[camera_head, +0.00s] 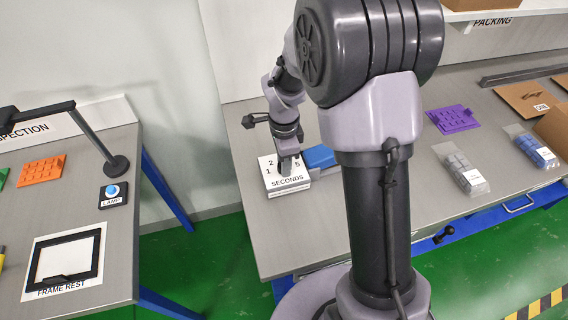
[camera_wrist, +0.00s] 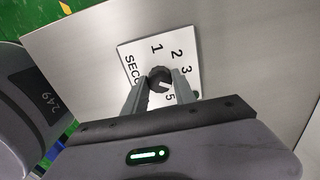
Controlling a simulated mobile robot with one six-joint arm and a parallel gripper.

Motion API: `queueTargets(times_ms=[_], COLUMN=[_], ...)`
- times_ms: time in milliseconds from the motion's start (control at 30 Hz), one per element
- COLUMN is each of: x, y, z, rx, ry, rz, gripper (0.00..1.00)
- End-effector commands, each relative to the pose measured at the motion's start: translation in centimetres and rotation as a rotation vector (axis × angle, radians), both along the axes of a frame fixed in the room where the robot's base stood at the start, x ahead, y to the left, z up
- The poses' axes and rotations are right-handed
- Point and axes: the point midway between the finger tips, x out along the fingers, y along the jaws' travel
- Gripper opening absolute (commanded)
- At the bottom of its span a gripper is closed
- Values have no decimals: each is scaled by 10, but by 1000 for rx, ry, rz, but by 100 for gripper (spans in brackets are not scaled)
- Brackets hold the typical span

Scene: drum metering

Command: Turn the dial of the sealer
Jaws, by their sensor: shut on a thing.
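The sealer's dial face is a white plate (camera_head: 271,182) on the left part of the packing table, lettered SECONDS with numbers including 1, 2 and 5. The wrist view shows the plate (camera_wrist: 136,51) with 1, 2, 3 and 5 around a dark round dial knob (camera_wrist: 159,75). My gripper (camera_wrist: 159,83) points down at the plate, its two fingers shut on the knob from both sides. In the head view my gripper (camera_head: 287,170) covers the knob. A light mark shows on the knob near the 5. A blue part (camera_head: 320,156) lies directly right of the plate.
My arm hides the table's middle. The inspection table at left holds a lamp button (camera_head: 113,193), an orange tray (camera_head: 41,169) and a frame rest (camera_head: 64,262).

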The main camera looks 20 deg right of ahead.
Motion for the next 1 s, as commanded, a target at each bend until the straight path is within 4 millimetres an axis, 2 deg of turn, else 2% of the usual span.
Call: queueTargets(times_ms=[300, 800, 833, 900, 1000], x=[0, 0, 0, 0, 0], y=[0, 0, 0, 0, 0], z=[0, 0, 0, 0, 0], rx=[0, 0, 0, 0, 0], ry=[-1, -1, -1, -1, -1], rz=[-90, -104, -104, -104, -104], gripper=[0, 0, 38, 52, 54])
